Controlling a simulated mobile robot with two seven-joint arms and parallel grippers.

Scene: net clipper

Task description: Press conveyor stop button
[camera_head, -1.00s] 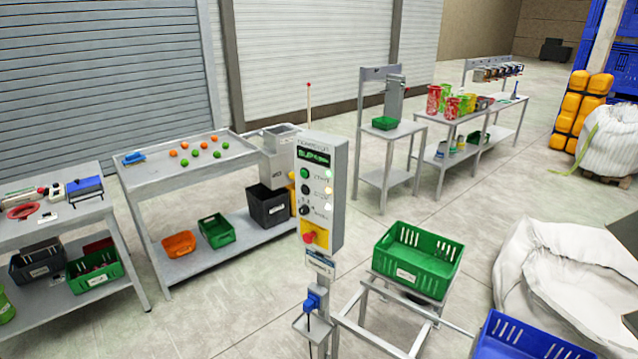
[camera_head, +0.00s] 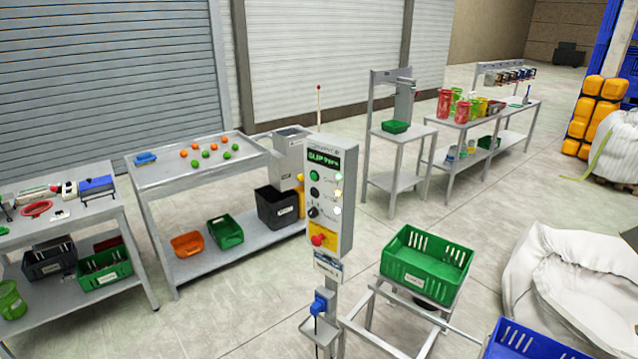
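A grey control box (camera_head: 333,195) stands on a post in the middle of the head view, its front turned a little to the left. A green lit display (camera_head: 324,160) is at its top. Below it are a green button (camera_head: 315,176), a black button (camera_head: 314,192) and a black knob (camera_head: 313,212), with small lamps beside them. A red mushroom button (camera_head: 318,240) sits on a yellow plate low on the box. The labels are too small to read surely. Neither of my grippers is in view.
A green crate (camera_head: 427,262) sits on a metal frame right of the post. A blue crate (camera_head: 512,338) and a white sack (camera_head: 575,275) are at the lower right. A table with orange and green balls (camera_head: 183,153) stands behind left. Bare floor (camera_head: 230,305) lies left of the post.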

